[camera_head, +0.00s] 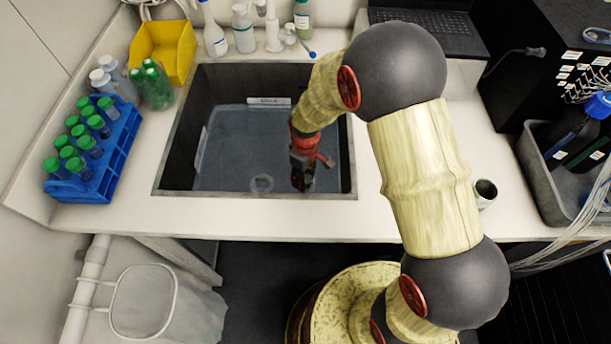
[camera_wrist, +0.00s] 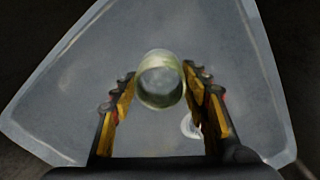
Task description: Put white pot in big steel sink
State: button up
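A blue rack (camera_head: 112,150) of green-capped bottles and a yellow bin (camera_head: 160,52) stand left. Bottles (camera_head: 243,30) line the back. A small white cup (camera_head: 485,193) and a grey tub (camera_head: 545,185) stand right.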

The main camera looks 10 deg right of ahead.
jog(key=o, duration=0.5)
jog(key=shift+c, duration=0.2)
notch_tip(320, 180, up, 22)
jog(key=s+d+m+t+p, duration=0.1)
jog(key=s+d+m+p, duration=0.15)
jog(key=p, duration=0.25)
jog(key=s+d+r+m+t, duration=0.2)
jog(key=s+d+r+m, duration=0.1)
jog(key=s+r, duration=0.5)
jog(key=s+d+r+m+t, duration=0.2)
jog(key=s+d+r+m, duration=0.1)
jog(key=s+r, duration=0.6)
jog(key=shift+d+r+t, duration=0.3)
jog(key=shift+d+r, duration=0.25)
jog(key=shift+d, duration=0.15)
jog(key=shift+s+m, duration=0.1)
jog(key=shift+m, duration=0.15)
